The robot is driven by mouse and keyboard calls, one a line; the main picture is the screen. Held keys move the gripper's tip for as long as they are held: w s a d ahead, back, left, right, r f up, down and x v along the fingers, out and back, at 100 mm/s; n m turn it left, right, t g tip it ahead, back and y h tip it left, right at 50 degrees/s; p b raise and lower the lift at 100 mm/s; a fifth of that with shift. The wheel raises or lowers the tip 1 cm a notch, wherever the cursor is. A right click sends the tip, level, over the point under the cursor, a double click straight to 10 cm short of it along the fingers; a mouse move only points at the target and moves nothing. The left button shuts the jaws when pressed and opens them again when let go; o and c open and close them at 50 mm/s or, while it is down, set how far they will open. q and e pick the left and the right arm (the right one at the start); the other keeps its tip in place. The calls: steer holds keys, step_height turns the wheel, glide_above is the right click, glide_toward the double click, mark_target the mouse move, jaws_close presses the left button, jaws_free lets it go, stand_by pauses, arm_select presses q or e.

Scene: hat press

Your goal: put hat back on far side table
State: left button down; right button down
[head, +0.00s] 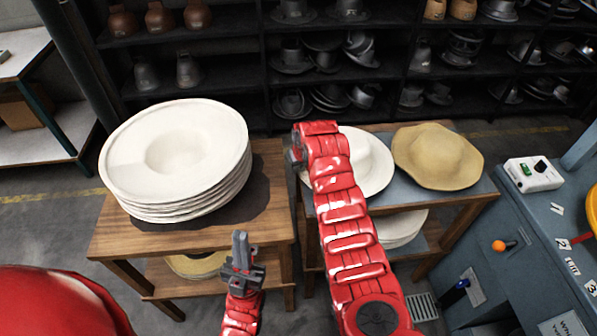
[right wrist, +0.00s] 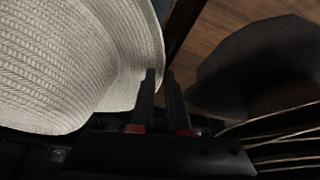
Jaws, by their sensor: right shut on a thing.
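A white hat (head: 374,160) is at the left end of the right side table (head: 482,188), partly hidden behind my right arm. My right gripper (head: 297,150) is at its left brim. In the right wrist view the woven hat (right wrist: 75,60) fills the left side, and my right gripper (right wrist: 160,78) is shut on the edge of its brim. I cannot tell whether the hat rests on the table or is slightly raised. A tan hat (head: 438,155) lies to its right. My left gripper (head: 240,242) points up in front of the left table (head: 268,215), apart from everything; its finger gap is unclear.
A tall stack of white hat blanks (head: 190,205) stands on the left table; its edges show in the right wrist view (right wrist: 285,145). More hats lie on the lower shelves. A blue press panel (head: 530,230) stands at the right. Dark shelves (head: 230,70) line the back.

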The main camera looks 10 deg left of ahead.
mark_target(298, 174)
steer(key=shift+w+a+f, duration=0.1)
steer(key=shift+w+a, duration=0.1)
steer(key=shift+w, duration=0.1)
step_height(298, 174, down, 3)
steer(key=shift+r+p, duration=0.1)
steer(key=shift+p, duration=0.65)
steer(key=shift+f, duration=0.35)
steer(key=shift+f, duration=0.1)
steer(key=c, duration=0.9)
jaws_free()
steer(key=shift+r, duration=0.2)
